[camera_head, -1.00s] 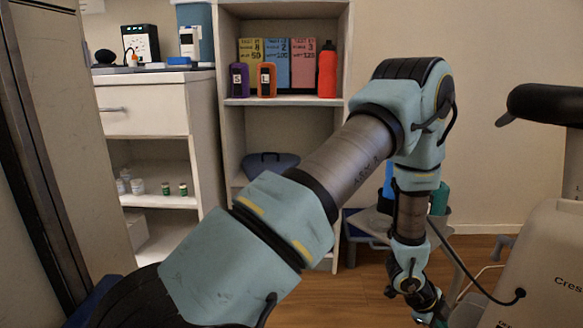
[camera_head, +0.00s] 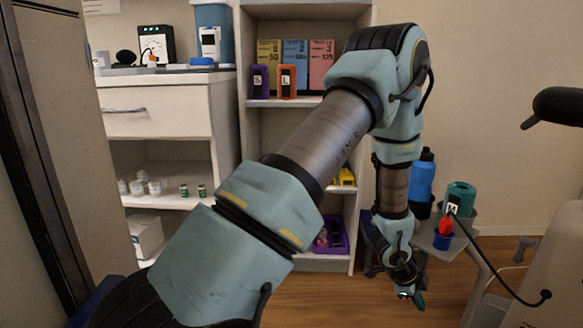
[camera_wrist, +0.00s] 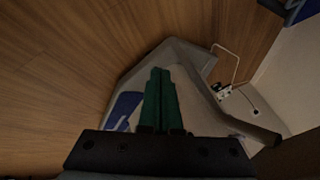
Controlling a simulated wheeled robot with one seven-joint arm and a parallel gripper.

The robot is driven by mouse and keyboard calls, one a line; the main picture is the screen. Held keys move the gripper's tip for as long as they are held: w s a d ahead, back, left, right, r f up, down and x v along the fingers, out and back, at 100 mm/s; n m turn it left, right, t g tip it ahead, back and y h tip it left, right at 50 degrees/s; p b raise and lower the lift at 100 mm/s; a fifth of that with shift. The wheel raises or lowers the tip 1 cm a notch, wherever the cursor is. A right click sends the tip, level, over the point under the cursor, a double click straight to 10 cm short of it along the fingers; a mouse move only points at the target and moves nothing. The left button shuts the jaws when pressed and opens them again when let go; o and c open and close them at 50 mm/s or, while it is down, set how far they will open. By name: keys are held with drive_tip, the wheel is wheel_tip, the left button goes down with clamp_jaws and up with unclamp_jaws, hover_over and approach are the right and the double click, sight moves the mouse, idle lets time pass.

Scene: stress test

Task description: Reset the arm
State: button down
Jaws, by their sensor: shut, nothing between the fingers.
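My arm (camera_head: 320,145) reaches across the middle of the head view, with its elbow high at the right and its forearm hanging down. My gripper (camera_head: 418,301) points down at the lower right of that view, above the wooden floor and beside a small grey stand. In the wrist view the two green fingers (camera_wrist: 159,74) lie side by side, shut with nothing between them. A pale machine-like body shows beyond them.
The grey stand (camera_head: 463,243) holds a blue bottle (camera_head: 420,180) and a teal container (camera_head: 459,198) close to my forearm. A pale machine (camera_head: 545,265) stands at right. A shelf unit (camera_head: 245,150) and a white drawer cabinet (camera_head: 160,108) are behind.

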drive_tip(key=w+a+r+n+t+y, duration=0.1)
drive_tip(key=w+a+r+n, duration=0.25)
drive_tip(key=a, duration=0.35)
drive_tip(key=w+a+r+n+y, duration=0.2)
drive_tip(key=a+r+n, duration=0.25)
drive_tip(key=a, duration=0.35)
drive_tip(key=w+a+r+n+t+y, duration=0.1)
drive_tip(key=w+a+r+n, duration=0.1)
drive_tip(key=a+r+n, duration=0.4)
drive_tip(key=s+a+r+n+g+y, duration=0.1)
drive_tip(key=s+a+r+n, duration=0.2)
drive_tip(key=a, duration=0.3)
drive_tip(key=s+a+r+n+p, duration=0.1)
drive_tip(key=s+a+r+n, duration=0.15)
drive_tip(key=a, duration=0.25)
drive_tip(key=s+a+r+n+g+y, duration=0.1)
drive_tip(key=s+a+r+n, duration=0.1)
drive_tip(key=s+a+n, duration=0.3)
wheel_tip(320, 180, up, 38)
drive_tip(key=a+m+p, duration=0.1)
drive_tip(key=p, duration=3.7)
drive_tip(key=shift+w+r, duration=0.2)
drive_tip(key=shift+w, duration=0.05)
